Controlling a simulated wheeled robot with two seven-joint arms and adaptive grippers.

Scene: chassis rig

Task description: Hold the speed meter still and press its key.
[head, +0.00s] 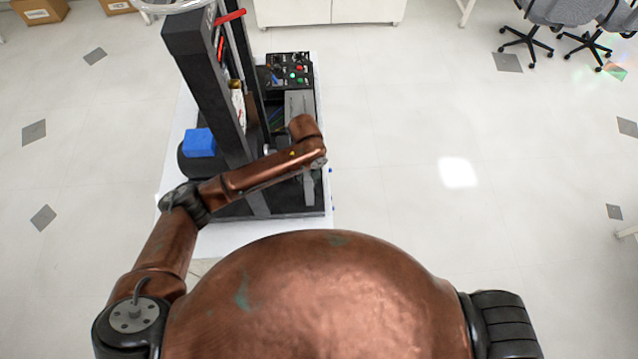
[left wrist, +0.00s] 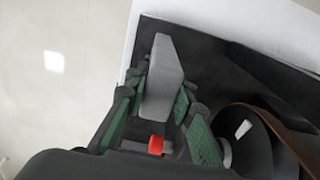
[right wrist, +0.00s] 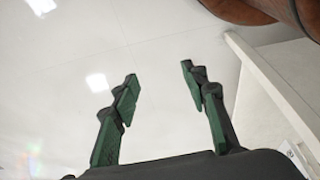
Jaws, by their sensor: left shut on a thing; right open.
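The speed meter appears to be the pale grey block (left wrist: 163,80) between my left fingers in the left wrist view. A small red key (left wrist: 155,145) shows at its near end, close to the palm. My left gripper (left wrist: 165,90) is shut on the grey block, with a green-padded finger on each side. In the head view the block (head: 309,188) shows only in part below my left wrist, at the near right corner of the rig's black base. My right gripper (right wrist: 158,74) is open and empty above bare floor, away from the meter. It does not show in the head view.
The black chassis rig (head: 285,210) with its tall post (head: 205,85) stands on a white surface (head: 212,240). A blue block (head: 199,142) and a panel with coloured buttons (head: 289,72) are on the rig.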

